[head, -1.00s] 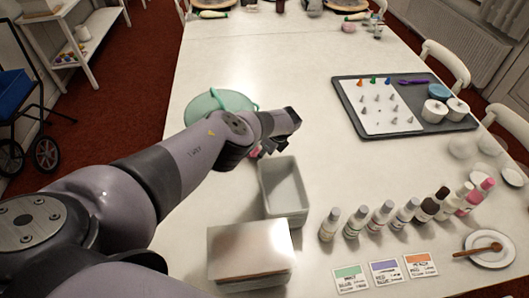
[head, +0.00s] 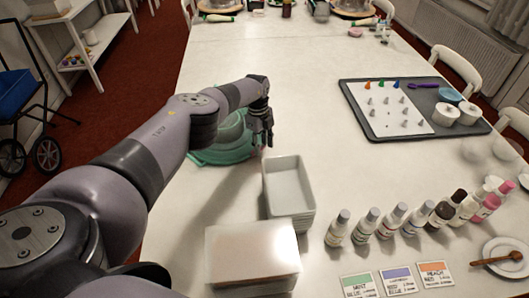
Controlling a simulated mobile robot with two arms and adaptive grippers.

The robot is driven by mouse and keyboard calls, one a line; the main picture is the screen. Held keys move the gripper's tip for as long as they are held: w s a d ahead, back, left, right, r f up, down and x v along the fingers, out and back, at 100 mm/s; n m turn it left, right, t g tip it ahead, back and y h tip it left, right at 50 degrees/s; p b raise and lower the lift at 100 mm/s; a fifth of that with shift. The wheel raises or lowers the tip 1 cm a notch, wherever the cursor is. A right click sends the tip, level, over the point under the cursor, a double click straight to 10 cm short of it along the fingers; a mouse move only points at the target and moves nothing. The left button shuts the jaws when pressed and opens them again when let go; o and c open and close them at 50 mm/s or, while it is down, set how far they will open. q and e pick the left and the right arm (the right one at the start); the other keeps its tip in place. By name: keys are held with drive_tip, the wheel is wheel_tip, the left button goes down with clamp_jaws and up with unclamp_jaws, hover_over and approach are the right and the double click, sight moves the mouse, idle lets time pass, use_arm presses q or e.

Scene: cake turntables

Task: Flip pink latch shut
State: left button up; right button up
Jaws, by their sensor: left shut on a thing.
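A teal-green round cake carrier (head: 215,157) stands at the left side of the table, partly covered by my left arm. My left gripper (head: 264,138) points down at the carrier's right edge, with its fingers closed. The pink latch is hidden at this moment; it lies where the fingers are, on the carrier's right side, and they are shut on it. My right gripper is out of view.
A white rectangular bin (head: 289,190) stands just in front of the gripper, with a lidded box (head: 252,252) nearer. Several bottles (head: 388,221) line the right front. A grey tray (head: 368,129) with piping tips lies at right. The table's middle is clear.

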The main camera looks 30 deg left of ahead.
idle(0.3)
use_arm(q)
drive_tip(key=o, duration=1.2)
drive_tip(key=shift+c, duration=0.2)
drive_tip(key=shift+r, duration=0.1)
wheel_tip(320, 180, up, 12)
drive_tip(key=a, duration=0.1)
drive_tip(key=shift+a, duration=0.15)
drive_tip(key=shift+w, duration=0.1)
drive_tip(key=shift+c, duration=0.3)
